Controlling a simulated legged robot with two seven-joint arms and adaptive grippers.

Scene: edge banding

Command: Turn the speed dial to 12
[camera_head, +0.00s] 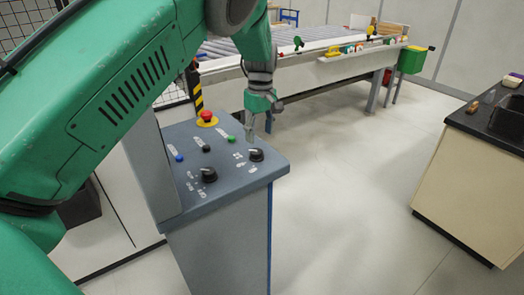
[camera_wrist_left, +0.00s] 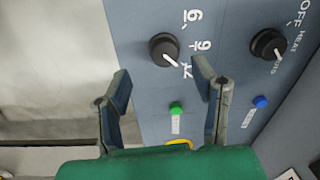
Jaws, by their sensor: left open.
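The speed dial (camera_head: 256,155) is a black knob with a white pointer line on the top of the grey-blue control panel (camera_head: 228,187). In the left wrist view the speed dial (camera_wrist_left: 164,48) sits beside the marks 6 and 9 and a third mark that looks like 12. Its pointer slants to the lower right, toward that third mark. My left gripper (camera_head: 259,128) is open above the panel by this dial. In the left wrist view its two fingers (camera_wrist_left: 162,82) are spread and empty, with the dial beyond the tips. My right gripper is not in view.
A second black dial (camera_head: 208,174), marked OFF and HEAT, sits on the panel. Blue (camera_head: 179,158), black (camera_head: 206,148) and green (camera_head: 231,139) buttons and a red emergency stop (camera_head: 206,115) are behind. A cabinet (camera_head: 467,187) stands right; open floor lies between.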

